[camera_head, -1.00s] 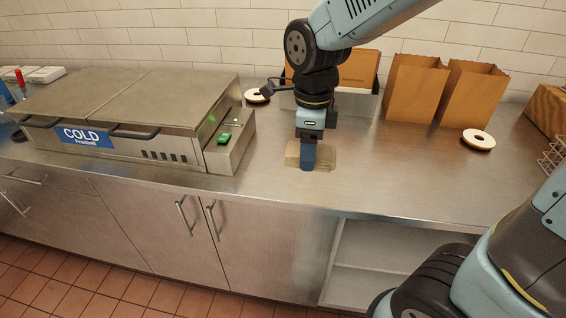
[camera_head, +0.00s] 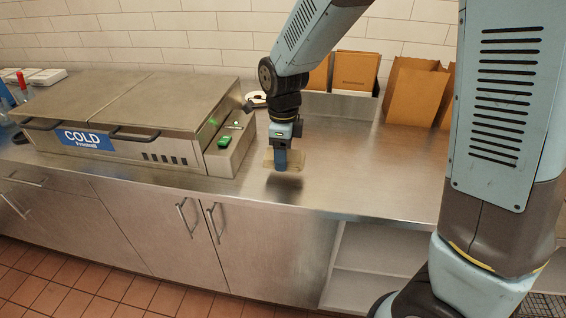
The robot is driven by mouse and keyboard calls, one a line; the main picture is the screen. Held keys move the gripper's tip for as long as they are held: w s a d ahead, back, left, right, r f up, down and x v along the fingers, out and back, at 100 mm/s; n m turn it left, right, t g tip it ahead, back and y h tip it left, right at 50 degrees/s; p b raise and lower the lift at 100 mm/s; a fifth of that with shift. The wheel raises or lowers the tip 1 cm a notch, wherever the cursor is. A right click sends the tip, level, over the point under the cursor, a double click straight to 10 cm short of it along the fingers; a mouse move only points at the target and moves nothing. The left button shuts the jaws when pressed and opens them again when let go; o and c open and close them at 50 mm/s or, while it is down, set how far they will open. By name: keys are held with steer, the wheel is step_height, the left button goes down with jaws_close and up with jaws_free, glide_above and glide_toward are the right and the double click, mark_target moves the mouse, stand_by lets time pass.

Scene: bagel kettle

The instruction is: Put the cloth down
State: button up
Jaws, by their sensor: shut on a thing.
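The beige cloth (camera_head: 297,160) shows at the tip of my gripper (camera_head: 280,168), over the steel counter to the right of the cold unit. My gripper points down and is shut on the cloth, hiding part of it. A dark patch, perhaps a shadow, shows on the counter just in front of it. I cannot tell whether the cloth touches the counter.
The cold unit (camera_head: 120,100) with its green-lit control panel (camera_head: 228,140) stands close on the left. Paper bags (camera_head: 412,95) and a metal holder (camera_head: 340,105) are at the back. The counter (camera_head: 370,175) right of the gripper is clear.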

steer(key=shift+w+a+f, duration=0.1)
steer(key=shift+f, duration=0.85)
steer(key=shift+w+a+f, duration=0.1)
steer(key=shift+f, duration=0.85)
steer(key=shift+d, duration=0.1)
steer(key=o, duration=1.3)
